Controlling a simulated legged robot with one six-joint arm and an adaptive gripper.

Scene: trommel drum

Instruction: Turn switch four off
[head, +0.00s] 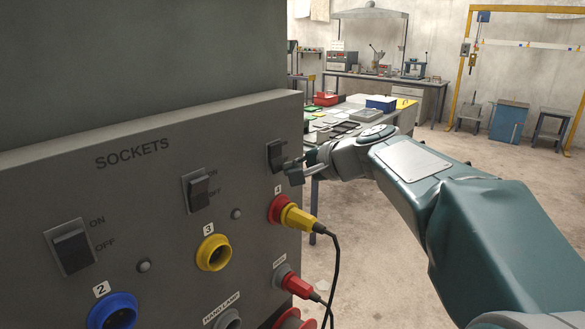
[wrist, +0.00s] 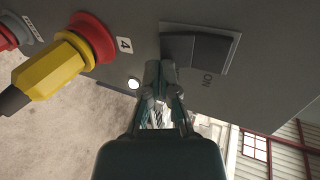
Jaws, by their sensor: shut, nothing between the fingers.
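Switch four (head: 275,155) is a dark rocker on the grey socket panel, above the red socket labelled 4. In the wrist view the switch (wrist: 209,52) fills the upper middle, with ON printed beside its right half. My gripper (head: 294,170) is shut and empty, just in front of the switch's lower part. In the wrist view the closed fingertips (wrist: 161,70) are at the switch's lower left edge, at the end away from ON. I cannot tell whether they touch it. No OFF label shows there. A small white lamp (wrist: 133,83) beside the fingertips looks bright.
A yellow plug (head: 299,218) with a black cable sits in the red socket (head: 278,208), below my gripper. Switch three (head: 200,189) and switch two (head: 72,248) are further left. A cluttered table (head: 345,122) stands behind my arm. Open floor lies right.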

